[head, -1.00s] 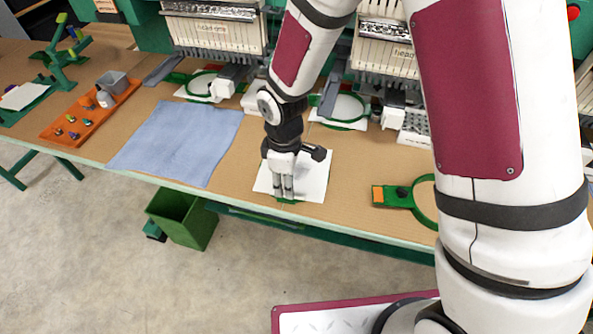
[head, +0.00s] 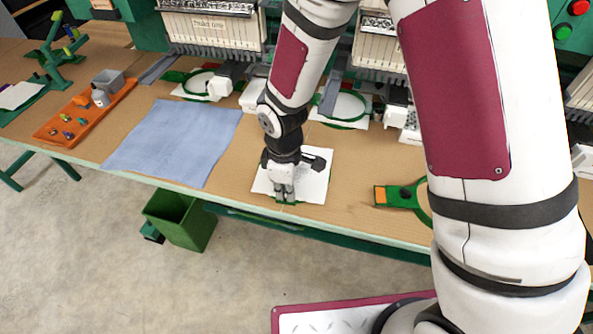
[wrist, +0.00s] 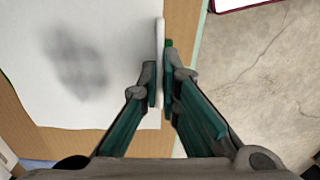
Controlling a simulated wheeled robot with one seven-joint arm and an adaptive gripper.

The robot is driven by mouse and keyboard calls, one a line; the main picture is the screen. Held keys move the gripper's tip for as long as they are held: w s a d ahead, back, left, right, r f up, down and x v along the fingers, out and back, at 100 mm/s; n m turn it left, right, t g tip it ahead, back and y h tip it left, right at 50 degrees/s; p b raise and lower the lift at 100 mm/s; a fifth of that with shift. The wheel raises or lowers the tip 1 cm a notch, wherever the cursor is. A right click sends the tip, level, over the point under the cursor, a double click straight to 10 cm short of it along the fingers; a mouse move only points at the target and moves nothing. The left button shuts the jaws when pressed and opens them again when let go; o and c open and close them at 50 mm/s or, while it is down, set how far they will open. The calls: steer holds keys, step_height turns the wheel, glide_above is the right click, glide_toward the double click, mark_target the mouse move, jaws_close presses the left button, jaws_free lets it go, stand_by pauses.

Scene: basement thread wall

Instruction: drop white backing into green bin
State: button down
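The white backing (head: 316,178) is a flat white sheet on the brown table, near its front edge. It fills the left of the wrist view (wrist: 70,90), with a soft dark shadow on it. My gripper (head: 284,198) points down at the sheet's front edge. In the wrist view my gripper (wrist: 161,80) has its fingers close together on both sides of a thin raised white edge strip, and appears shut on it. A bit of green shows beside the fingertips. The green bin (head: 182,219) stands open on the floor, below the table's front edge, left of my gripper.
A blue cloth (head: 175,142) lies left of the backing. An orange tray (head: 85,115) with small items is farther left. A green hoop (head: 400,196) lies to the right. Embroidery machines with hoops (head: 343,106) line the back. The floor before the bin is clear.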

steer(key=shift+r, duration=0.15)
steer(key=shift+r+p, duration=1.25)
steer(key=shift+r, duration=1.15)
steer(key=shift+d, duration=0.1)
